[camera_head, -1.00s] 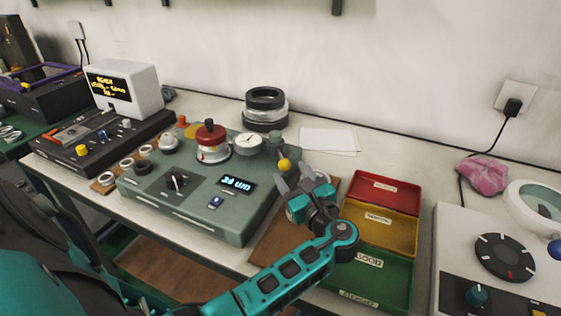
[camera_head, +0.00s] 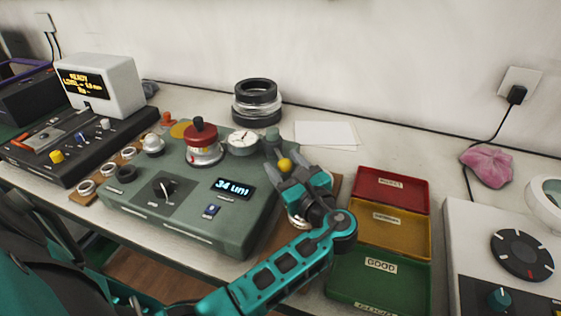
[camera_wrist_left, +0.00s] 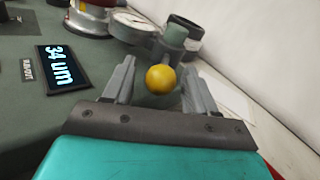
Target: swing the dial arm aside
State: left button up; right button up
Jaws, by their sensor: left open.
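The dial arm ends in a yellow ball knob (camera_head: 285,165), joined to a grey post (camera_head: 271,143) at the right rear of the green gauge box (camera_head: 230,237). The white-faced dial (camera_head: 242,142) sits left of the post, beside a red-topped spindle (camera_head: 203,145). My left gripper (camera_head: 289,172) is open, its fingers on either side of the yellow knob. In the left wrist view the knob (camera_wrist_left: 161,79) lies between the two fingertips (camera_wrist_left: 158,80), with visible gaps on both sides. My right gripper is not in view.
Red, yellow and green bins (camera_head: 380,238) stand right of my left arm. Stacked black and silver rings (camera_head: 257,103) and white paper (camera_head: 326,134) lie behind. The display (camera_head: 234,188) reads 34 um. A black console (camera_head: 85,145) stands at left.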

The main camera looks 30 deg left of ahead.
pick_arm(q)
jog(key=shift+w+a, duration=0.1)
jog(key=shift+a, duration=0.05)
dwell(0.3)
grip_shut()
dwell(0.4)
